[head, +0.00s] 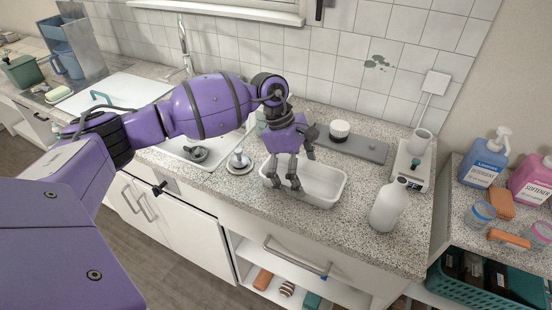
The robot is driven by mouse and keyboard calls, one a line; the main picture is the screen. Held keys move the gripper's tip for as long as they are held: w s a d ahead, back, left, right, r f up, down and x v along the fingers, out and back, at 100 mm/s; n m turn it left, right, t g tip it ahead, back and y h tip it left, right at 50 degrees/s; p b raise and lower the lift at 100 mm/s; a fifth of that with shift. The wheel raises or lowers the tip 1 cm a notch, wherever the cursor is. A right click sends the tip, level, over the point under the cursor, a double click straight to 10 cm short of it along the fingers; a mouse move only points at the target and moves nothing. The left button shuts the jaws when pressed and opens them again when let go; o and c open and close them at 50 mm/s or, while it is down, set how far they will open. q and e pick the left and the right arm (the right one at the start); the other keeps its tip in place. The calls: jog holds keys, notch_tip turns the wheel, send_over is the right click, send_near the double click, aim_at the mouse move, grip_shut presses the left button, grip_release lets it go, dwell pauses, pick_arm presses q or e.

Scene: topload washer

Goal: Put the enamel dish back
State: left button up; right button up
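The enamel dish (325,185) is a white rectangular open pan. It stands on the speckled worktop (345,228), right of the sink. My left gripper (283,185) comes in from the left and points down at the left part of the dish. Its two dark fingers look spread, with a gap between them, and I see nothing held. They cover part of the dish's left end. Whether a fingertip touches the dish is unclear. My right gripper is not in view.
A white bottle (389,205) stands right of the dish. Behind it are a grey board (352,148) with a white-topped round jar (340,131) and a scale (411,172) bearing a cup. A small metal-and-white item (239,162) stands left of the dish. Front worktop is clear.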

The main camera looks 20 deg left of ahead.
pick_arm(q)
jog(key=shift+r, duration=0.1)
jog(key=shift+r, duration=0.2)
jog(key=b+v, duration=0.1)
jog(key=v, duration=1)
jog(key=shift+a+r, duration=0.15)
jog(key=shift+r, duration=0.25)
jog(key=shift+f, duration=0.1)
